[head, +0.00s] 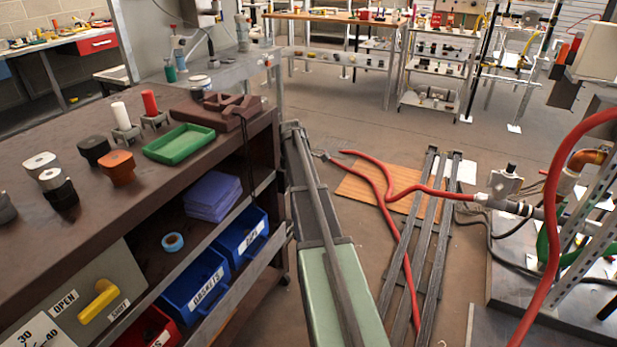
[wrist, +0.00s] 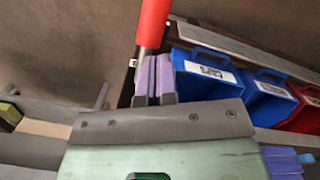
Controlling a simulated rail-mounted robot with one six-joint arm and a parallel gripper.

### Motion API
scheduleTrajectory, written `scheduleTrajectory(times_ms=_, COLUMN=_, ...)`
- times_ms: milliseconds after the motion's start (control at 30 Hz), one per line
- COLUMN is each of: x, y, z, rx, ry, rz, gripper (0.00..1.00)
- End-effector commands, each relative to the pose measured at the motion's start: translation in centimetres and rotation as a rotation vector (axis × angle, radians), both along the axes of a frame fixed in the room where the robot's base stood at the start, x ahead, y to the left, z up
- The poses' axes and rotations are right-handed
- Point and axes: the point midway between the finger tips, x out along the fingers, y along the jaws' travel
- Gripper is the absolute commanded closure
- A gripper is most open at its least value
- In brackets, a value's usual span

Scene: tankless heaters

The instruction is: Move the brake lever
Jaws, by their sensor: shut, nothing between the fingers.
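A red grip (wrist: 152,22) on a grey metal rod stands at the top of the wrist view, probably the brake lever, though nothing labels it. My gripper (wrist: 154,58) shows below it in the wrist view, its two narrow purple-grey fingers close together and empty. The finger tips are close to the rod in the picture; I cannot tell whether they touch it. In the head view my gripper is not clear. That view also has a red-capped upright handle (head: 150,102) and a white-capped one (head: 119,111) on the bench; I cannot tell whether either is the lever.
A yellow handle (head: 98,301) sits on a panel marked OPEN and SHUT. Blue bins (head: 197,284) and a purple stack (head: 213,196) fill the shelves under the dark bench top (head: 100,190). Red hoses (head: 381,190) lie over the floor. Bare floor lies toward the far shelves.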

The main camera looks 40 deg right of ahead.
Motion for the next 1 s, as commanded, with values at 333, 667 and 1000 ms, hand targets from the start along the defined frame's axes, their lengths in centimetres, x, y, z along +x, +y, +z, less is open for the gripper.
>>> scheduleTrajectory(times_ms=333, x=0.4, y=0.5, z=7.3, rx=0.000, ry=0.000, rz=0.001, gripper=1.00)
scheduleTrajectory(times_ms=667, x=0.7, y=0.8, z=10.7, rx=0.000, ry=0.000, rz=0.000, gripper=1.00)
scheduleTrajectory(times_ms=1000, x=0.7, y=0.8, z=10.5, rx=0.000, ry=0.000, rz=0.000, gripper=1.00)
